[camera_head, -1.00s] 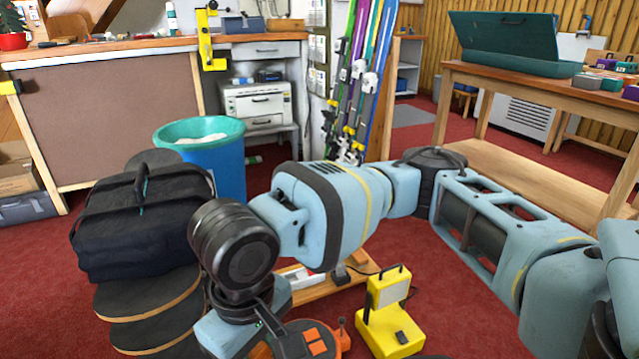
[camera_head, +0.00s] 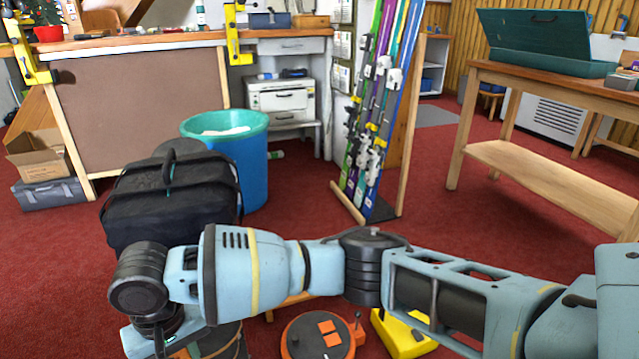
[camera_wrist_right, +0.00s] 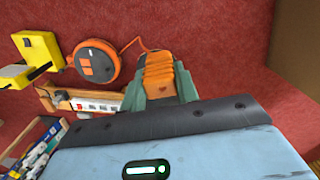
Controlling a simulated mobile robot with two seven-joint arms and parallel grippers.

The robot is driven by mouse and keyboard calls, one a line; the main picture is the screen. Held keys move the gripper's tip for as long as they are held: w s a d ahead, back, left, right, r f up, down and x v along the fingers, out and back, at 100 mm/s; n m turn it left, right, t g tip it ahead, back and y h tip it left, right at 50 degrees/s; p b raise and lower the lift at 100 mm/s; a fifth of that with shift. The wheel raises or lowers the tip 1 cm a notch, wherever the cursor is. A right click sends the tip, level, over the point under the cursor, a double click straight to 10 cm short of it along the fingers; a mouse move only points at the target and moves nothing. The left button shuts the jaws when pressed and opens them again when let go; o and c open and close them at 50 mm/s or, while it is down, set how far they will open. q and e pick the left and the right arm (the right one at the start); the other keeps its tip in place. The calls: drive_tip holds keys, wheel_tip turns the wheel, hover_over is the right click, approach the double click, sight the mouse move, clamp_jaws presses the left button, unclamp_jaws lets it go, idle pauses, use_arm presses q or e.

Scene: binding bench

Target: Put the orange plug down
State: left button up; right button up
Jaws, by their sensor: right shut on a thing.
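The orange plug (camera_wrist_right: 160,75) is between the two grey-green fingers of my right gripper (camera_wrist_right: 160,92) in the right wrist view. The gripper is shut on it. An orange cable runs from the plug's far end to the round orange-and-dark cable reel (camera_wrist_right: 97,62) on the red floor. The reel also shows at the bottom of the head view (camera_head: 318,338). In the head view my right arm reaches across from the right, and its fingers and the plug cannot be made out at the lower edge. My left gripper is not in view.
A white power strip (camera_wrist_right: 97,106) on a wooden board and a yellow device (camera_wrist_right: 38,52) lie near the reel. A black bag (camera_head: 170,205), a blue bin (camera_head: 238,170) and a ski rack (camera_head: 375,120) stand beyond my arm. Red carpet is clear beside the rack.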

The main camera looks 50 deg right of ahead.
wheel_tip(320, 180, down, 21)
drive_tip(key=w+a+m+b, duration=0.1)
drive_tip(key=a+m, duration=0.1)
drive_tip(key=m, duration=0.1)
drive_tip(key=s+a+f+b, duration=0.1)
drive_tip(key=s+f, duration=1.4)
drive_tip(key=f, duration=0.4)
drive_tip(key=shift+m, duration=0.4)
